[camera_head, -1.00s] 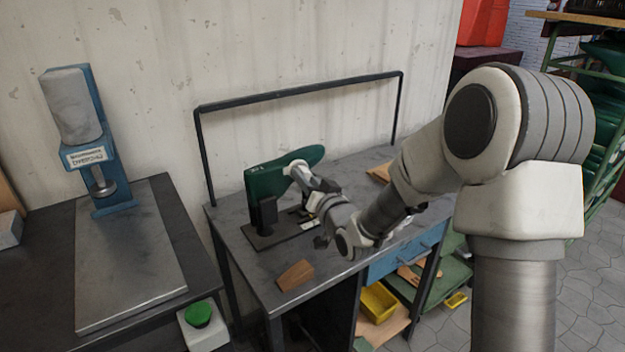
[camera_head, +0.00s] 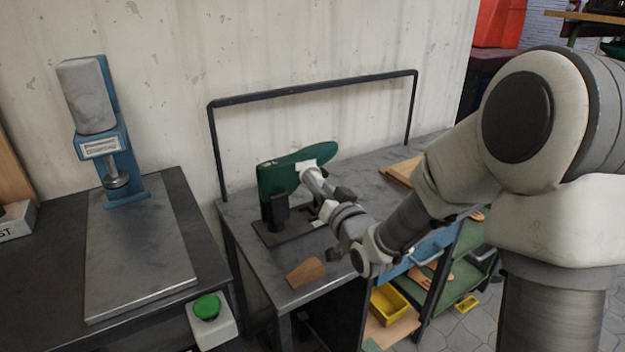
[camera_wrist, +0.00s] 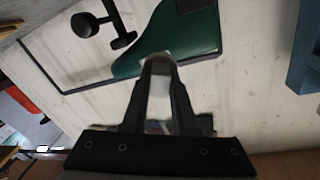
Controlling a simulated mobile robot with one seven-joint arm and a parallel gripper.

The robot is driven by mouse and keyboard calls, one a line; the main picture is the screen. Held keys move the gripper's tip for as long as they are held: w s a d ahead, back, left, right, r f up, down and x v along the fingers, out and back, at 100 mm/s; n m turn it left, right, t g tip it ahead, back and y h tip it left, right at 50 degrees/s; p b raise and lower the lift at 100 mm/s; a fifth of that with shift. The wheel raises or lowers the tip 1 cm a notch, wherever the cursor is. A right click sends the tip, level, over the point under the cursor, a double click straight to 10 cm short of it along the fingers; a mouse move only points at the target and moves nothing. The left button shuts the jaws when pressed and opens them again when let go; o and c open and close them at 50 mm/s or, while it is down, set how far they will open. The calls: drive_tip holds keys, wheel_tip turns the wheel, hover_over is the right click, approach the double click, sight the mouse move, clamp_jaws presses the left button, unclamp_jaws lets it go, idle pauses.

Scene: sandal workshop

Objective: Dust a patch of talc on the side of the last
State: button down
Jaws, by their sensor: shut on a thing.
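The green last (camera_head: 285,176) is held in a dark stand (camera_head: 279,212) on the workbench, its long end pointing right. My gripper (camera_head: 327,193) is at the near side of the last. It is shut on a pale grey-white, rounded thing (camera_head: 314,181), which looks like the talc holder. In the wrist view this thing (camera_wrist: 155,64) sits between the fingertips and overlaps the edge of the last (camera_wrist: 168,42). A white area (camera_head: 307,165) shows at the side of the last. I cannot tell whether it is talc or part of the held thing. Contact is hidden.
A wooden wedge (camera_head: 306,273) lies at the bench's front left. A dark rail (camera_head: 310,90) runs behind the last. A board (camera_head: 402,172) lies at the right. A yellow bin (camera_head: 388,304) is below.

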drive_tip(key=shift+v, duration=1)
drive_tip(key=shift+v, duration=1.55)
